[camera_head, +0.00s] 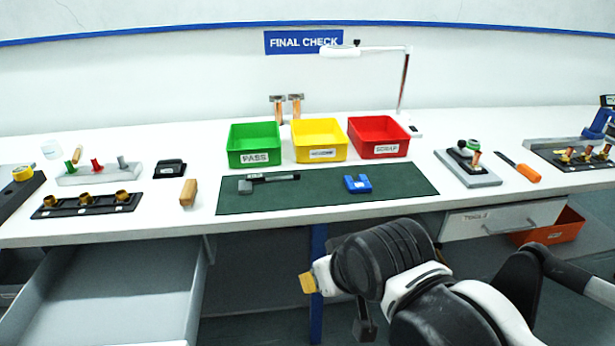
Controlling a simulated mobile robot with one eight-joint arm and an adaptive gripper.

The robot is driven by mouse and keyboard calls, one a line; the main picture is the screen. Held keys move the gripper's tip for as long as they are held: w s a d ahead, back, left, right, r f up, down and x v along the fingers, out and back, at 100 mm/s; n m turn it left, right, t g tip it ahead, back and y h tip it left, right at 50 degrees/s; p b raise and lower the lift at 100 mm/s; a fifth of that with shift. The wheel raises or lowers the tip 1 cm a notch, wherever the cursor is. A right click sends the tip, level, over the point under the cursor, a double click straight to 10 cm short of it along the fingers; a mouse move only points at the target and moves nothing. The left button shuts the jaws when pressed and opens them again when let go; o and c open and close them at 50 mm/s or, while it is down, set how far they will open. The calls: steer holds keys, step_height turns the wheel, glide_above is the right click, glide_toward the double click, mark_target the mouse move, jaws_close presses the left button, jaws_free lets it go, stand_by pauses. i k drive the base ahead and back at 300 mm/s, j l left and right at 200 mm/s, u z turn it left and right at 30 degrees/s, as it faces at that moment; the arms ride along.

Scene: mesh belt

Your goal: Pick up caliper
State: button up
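The caliper (268,179) lies flat near the left end of the dark green mat (330,201). It is grey and dark, with its wider jaw end to the left and its thin beam pointing right. My gripper (335,303) is in front of the bench, below the level of its front edge and to the right of the caliper. It is well apart from the caliper. A yellowish tip and a dark block show at its end, but its finger opening is not clear. No object shows in it.
A blue U-shaped block (357,184) lies on the mat right of the caliper. Green (254,144), yellow (319,140) and red (378,137) bins stand behind the mat. A wooden block (188,192) is left of it. A drawer (115,290) stands open below left.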

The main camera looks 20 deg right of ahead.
mark_target(296, 176)
steer(key=i+j, duration=0.15)
steer(key=j, duration=0.25)
steer(key=i+j, duration=0.15)
steer(key=j, duration=0.2)
steer(key=i+j, duration=0.2)
steer(key=j, duration=0.2)
steer(key=i+j, duration=0.15)
steer(key=j, duration=0.25)
steer(key=i+j, duration=0.15)
steer(key=j, duration=0.25)
